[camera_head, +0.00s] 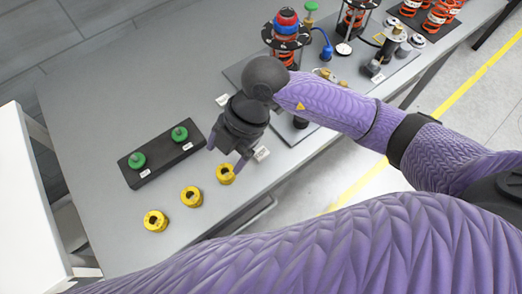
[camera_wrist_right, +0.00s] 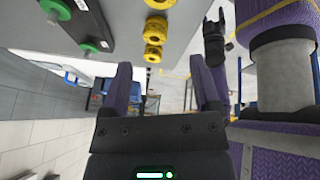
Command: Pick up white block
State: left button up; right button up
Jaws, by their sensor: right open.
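My right gripper (camera_head: 227,156) is open, above the table beside the black two-peg base, with nothing seen between its fingers. In the right wrist view its two purple-sided fingers (camera_wrist_right: 160,65) stand apart. I cannot make out a clear white block. A small white piece (camera_head: 262,153) lies on the table just right of the gripper; I cannot tell if it is a block or a label. Another dark gripper, my left one (camera_wrist_right: 215,38), shows in the right wrist view; its jaw state is unclear.
Three yellow rings (camera_head: 191,196) lie along the front of the grey table (camera_head: 150,80). The black base (camera_head: 162,153) holds two green pegs. Spring assemblies (camera_head: 286,38) and a dark mat with small parts are at the back right. The left back of the table is clear.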

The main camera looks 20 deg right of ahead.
aim_at(261, 152)
jog(key=w+d+m+t+h, duration=0.1)
jog(key=w+d+m+h, duration=0.15)
jog(key=d+h, duration=0.4)
jog(key=shift+y, duration=0.55)
jog(key=f+b, duration=0.1)
jog(key=f, duration=0.2)
jog(key=f+b, duration=0.1)
jog(key=f, duration=0.3)
jog(key=w+d+f+b, duration=0.1)
jog(key=f, duration=0.2)
jog(key=shift+f, duration=0.25)
jog(key=c, duration=0.6)
grip_shut()
